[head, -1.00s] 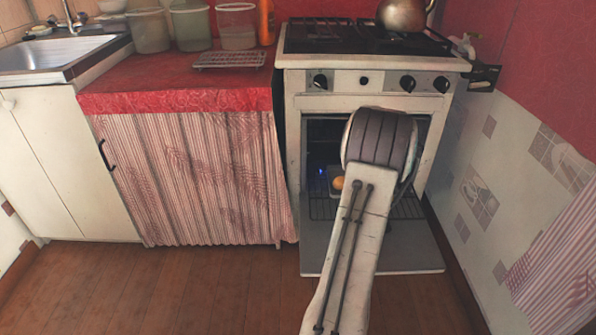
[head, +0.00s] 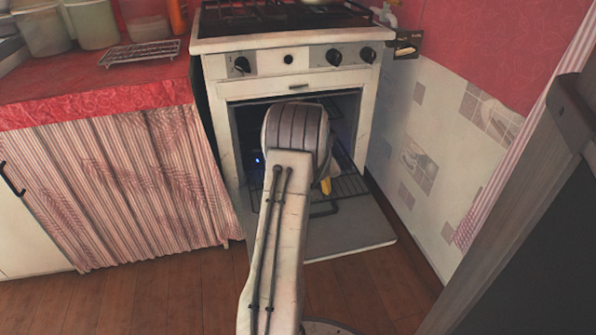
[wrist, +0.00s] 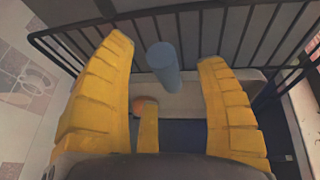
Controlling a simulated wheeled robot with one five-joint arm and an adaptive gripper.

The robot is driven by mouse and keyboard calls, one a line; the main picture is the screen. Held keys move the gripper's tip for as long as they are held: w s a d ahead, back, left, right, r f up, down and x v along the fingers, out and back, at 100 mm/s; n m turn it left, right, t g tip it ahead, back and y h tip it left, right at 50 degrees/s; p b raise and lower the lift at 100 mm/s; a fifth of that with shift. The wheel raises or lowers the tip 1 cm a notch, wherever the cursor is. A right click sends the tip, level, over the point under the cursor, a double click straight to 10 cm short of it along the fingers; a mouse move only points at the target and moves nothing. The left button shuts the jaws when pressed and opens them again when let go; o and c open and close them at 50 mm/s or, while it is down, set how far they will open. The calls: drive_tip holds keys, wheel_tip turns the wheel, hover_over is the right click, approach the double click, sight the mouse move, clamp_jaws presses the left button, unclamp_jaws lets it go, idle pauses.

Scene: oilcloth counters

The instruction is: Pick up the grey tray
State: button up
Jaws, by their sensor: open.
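The grey tray (wrist: 190,103) lies in the oven, by the wire rack, in the wrist view; it looks pale and only partly shows. A blue cylinder (wrist: 164,62) and a rounded orange thing (wrist: 146,104) appear at it. A narrow yellow piece (wrist: 148,130) stands in front of the orange thing; I cannot tell what it is. My gripper (wrist: 165,50) is open, with its yellow fingers apart on either side of the cylinder and part of the tray. Contact cannot be told. In the head view my arm hides the tray and most of the gripper.
The oven door (head: 345,232) is lowered in front of the stove (head: 290,75). The wire rack (wrist: 220,33) crosses the wrist view. A curtained counter (head: 120,185) stands left, a tiled wall (head: 440,160) right. A dark panel (head: 540,230) fills the near right.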

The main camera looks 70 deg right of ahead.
drive_tip(key=shift+x, duration=0.75)
drive_tip(key=shift+r, duration=0.1)
clamp_jaws()
